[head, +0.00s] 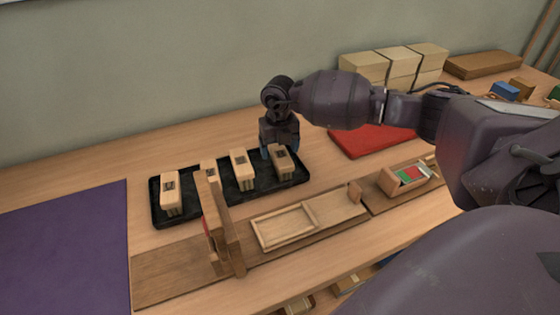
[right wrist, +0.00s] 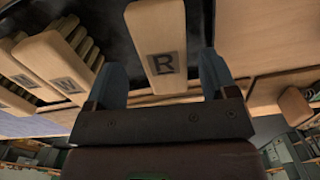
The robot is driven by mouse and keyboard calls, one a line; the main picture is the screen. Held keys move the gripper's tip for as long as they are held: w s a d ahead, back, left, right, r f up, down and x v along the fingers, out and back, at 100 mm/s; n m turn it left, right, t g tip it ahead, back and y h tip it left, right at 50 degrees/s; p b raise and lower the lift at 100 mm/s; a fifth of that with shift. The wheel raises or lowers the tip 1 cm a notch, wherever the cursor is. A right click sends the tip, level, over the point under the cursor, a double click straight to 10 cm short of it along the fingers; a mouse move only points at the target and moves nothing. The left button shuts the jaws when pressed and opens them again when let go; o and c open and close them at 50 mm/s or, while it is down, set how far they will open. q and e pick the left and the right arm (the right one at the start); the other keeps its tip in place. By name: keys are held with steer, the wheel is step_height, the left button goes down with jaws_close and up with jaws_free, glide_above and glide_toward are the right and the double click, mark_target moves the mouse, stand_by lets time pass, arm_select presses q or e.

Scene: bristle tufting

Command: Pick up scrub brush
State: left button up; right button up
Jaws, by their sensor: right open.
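Several scrub brushes with pale wooden backs and dark letter marks stand in a row on a black tray (head: 160,221). The rightmost brush (head: 281,166) is at the tray's right end. My right gripper (head: 279,152) is over that brush from above. In the right wrist view, my open gripper (right wrist: 162,85) has one blue-grey finger on each side of this brush (right wrist: 160,38), which is marked R. Small gaps show between the fingers and the brush. Another brush (head: 240,168) stands to its left and also shows in the right wrist view (right wrist: 58,62). My left gripper is not in view.
A wooden upright fixture (head: 228,230) stands in front of the tray. A shallow wooden frame (head: 285,226) lies to its right. A red mat (head: 372,141) is right of the tray, with stacked pale boxes (head: 363,66) behind it. A purple mat (head: 65,245) covers the left.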

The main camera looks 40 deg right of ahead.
mark_target(281, 154)
steer(key=f, duration=0.5)
steer(key=shift+s+d+b, duration=0.15)
steer(key=shift+s+b, duration=0.05)
steer(key=shift+b, duration=0.2)
steer(key=shift+r, duration=0.15)
steer(key=c, duration=1)
